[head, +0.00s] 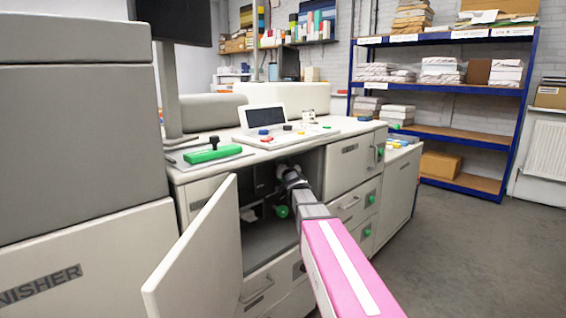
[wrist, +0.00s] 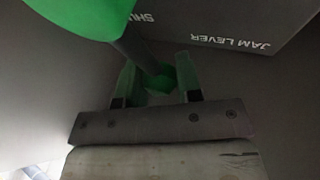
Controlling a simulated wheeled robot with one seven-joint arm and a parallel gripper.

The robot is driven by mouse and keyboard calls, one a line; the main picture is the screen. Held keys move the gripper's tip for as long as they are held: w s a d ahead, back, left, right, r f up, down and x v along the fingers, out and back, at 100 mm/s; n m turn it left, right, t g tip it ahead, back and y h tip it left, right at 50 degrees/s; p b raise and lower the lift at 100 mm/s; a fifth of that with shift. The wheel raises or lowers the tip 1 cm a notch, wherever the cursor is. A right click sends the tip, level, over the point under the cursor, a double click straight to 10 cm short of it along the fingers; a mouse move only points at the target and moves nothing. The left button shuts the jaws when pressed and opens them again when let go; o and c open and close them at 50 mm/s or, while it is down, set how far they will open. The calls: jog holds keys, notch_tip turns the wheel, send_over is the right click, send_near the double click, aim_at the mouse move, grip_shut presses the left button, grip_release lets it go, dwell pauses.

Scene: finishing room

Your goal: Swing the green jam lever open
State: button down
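The green jam lever shows large in the wrist view: a round green knob (wrist: 88,14) at the top left, a dark shaft (wrist: 138,52) and a green foot. My gripper (wrist: 157,76) is open, its two fingers apart with the lower shaft and foot showing between them; I cannot tell whether they touch. The panel (wrist: 220,25) behind bears the words JAM LEVER and part of another label, cut off. In the head view my gripper end (head: 291,176) is inside the open cabinet, and a green knob (head: 282,211) shows just below it.
The cabinet door (head: 196,255) stands open on the left of my arm. Drawers with green knobs (head: 372,198) are on the right. A green-handled tool (head: 212,154) lies on the counter above. Blue shelving (head: 440,85) stands at the back; the floor on the right is clear.

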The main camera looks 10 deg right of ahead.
jog(key=shift+a, duration=0.1)
jog(key=s+a+f+n+g+y, duration=0.2)
jog(key=n+y, duration=0.6)
jog(key=n, duration=0.5)
jog(key=s+a+f+n+g+y, duration=0.2)
jog(key=a+f+n+g+y, duration=0.2)
jog(key=n, duration=1)
jog(key=shift+s+a+f+g+y, duration=0.3)
jog(key=shift+f+g+y, duration=0.25)
jog(key=shift+g+y, duration=1.1)
jog(key=shift+n, duration=0.3)
jog(key=c, duration=0.8)
grip_release()
jog(key=shift+s, duration=0.1)
